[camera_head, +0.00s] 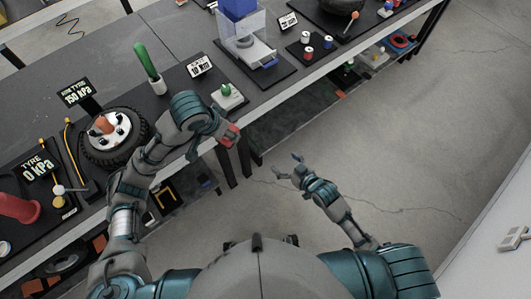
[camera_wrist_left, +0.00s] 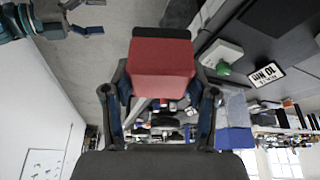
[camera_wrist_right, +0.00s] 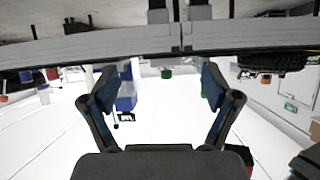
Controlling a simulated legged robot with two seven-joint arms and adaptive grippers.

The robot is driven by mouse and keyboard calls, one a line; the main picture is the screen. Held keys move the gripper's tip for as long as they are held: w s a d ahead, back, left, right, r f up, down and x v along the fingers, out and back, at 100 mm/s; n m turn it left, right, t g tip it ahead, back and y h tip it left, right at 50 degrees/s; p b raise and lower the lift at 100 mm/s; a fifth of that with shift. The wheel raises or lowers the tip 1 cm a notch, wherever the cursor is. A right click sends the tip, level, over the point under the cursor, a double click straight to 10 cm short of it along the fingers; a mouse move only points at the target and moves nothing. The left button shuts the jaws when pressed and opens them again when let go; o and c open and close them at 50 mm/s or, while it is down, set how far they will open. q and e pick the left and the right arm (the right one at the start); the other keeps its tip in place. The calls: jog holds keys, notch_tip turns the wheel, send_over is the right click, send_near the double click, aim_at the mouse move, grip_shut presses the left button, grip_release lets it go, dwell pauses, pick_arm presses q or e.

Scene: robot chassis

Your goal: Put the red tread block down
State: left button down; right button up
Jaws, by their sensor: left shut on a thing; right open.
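The red tread block (camera_wrist_left: 162,68) fills the middle of the left wrist view; its far edge is black. My left gripper (camera_wrist_left: 163,100) is shut on it, with a finger on each side. In the head view the block (camera_head: 230,136) shows small at the end of my left arm, by the table's front edge, close to a white plate with a green knob (camera_head: 228,94). I cannot tell whether it touches anything below. My right gripper (camera_head: 285,168) is open and empty over the floor in front of the table; its spread fingers also show in the right wrist view (camera_wrist_right: 167,75).
The dark table (camera_head: 185,30) runs diagonally across. On it are a wheel with an orange knob (camera_head: 106,124), a green-handled tool (camera_head: 146,62), a clear box with a blue block (camera_head: 240,12), and several sign cards (camera_head: 199,66). Open floor (camera_head: 400,130) lies to the right.

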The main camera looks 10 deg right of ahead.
jog(key=s+a+r+n+y, duration=0.2)
jog(key=s+a+r+y, duration=0.15)
jog(key=r, duration=0.75)
jog(key=s+a+r+n+y, duration=0.3)
jog(key=a+r+y, duration=0.15)
jog(key=r, duration=0.65)
pick_arm(q)
jog(key=shift+a, duration=0.1)
pick_arm(e)
jog(key=x, duration=1.2)
jog(key=shift+f, duration=0.1)
jog(key=c, duration=1.3)
pick_arm(q)
jog(key=shift+c, duration=1.2)
grip_release()
